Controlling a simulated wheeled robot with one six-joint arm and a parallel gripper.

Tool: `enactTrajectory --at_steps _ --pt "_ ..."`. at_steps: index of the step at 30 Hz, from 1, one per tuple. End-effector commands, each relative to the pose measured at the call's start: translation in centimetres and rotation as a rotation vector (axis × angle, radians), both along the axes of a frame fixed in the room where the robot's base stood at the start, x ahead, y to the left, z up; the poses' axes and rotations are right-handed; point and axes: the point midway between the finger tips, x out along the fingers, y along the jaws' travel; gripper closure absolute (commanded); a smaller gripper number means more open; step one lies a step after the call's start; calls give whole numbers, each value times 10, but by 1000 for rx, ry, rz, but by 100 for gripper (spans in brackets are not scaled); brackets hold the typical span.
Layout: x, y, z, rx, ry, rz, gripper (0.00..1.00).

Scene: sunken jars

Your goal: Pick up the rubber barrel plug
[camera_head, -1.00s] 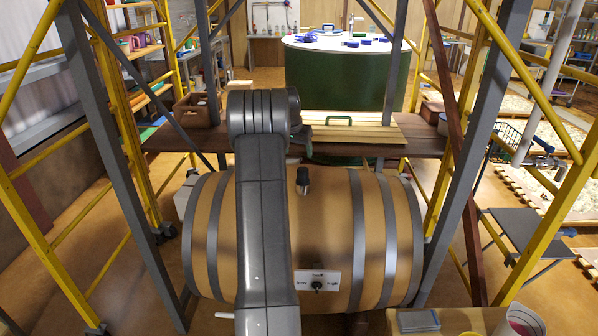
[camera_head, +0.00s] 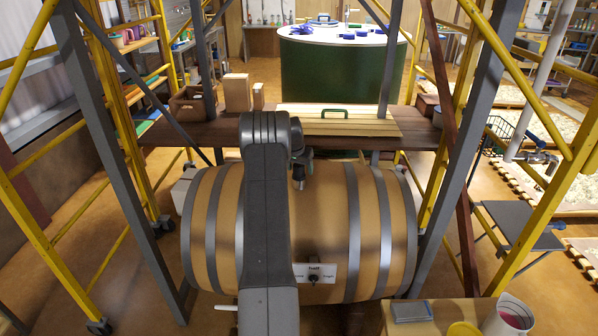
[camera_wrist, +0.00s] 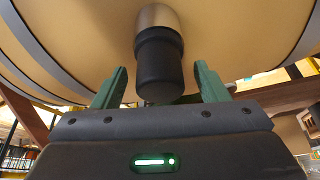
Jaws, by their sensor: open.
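The rubber barrel plug (camera_wrist: 159,72) is black and stands in a pale metal collar (camera_wrist: 157,18) on the barrel's curved top. In the wrist view my gripper (camera_wrist: 161,69) is open, with one green finger on each side of the plug and visible gaps between. In the head view my gripper (camera_head: 300,166) is over the top of the wooden barrel (camera_head: 332,222), at the plug, and largely covers it. The barrel lies on its side with grey hoops.
A plank shelf (camera_head: 226,134) behind the barrel holds boxes (camera_head: 237,92) and a slatted lid with a green handle (camera_head: 336,124). Yellow and grey scaffold posts (camera_head: 466,140) stand on both sides. A labelled knob plate (camera_head: 316,273) is on the barrel's front.

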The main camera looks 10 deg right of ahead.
Motion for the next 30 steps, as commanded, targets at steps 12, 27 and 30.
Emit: enactTrajectory --at_steps 12,27,30 --pt "3 -1 -9 0 0 1 43" --pt "3 -1 -3 0 -2 0 79" --pt "4 -1 11 -1 -5 1 79"
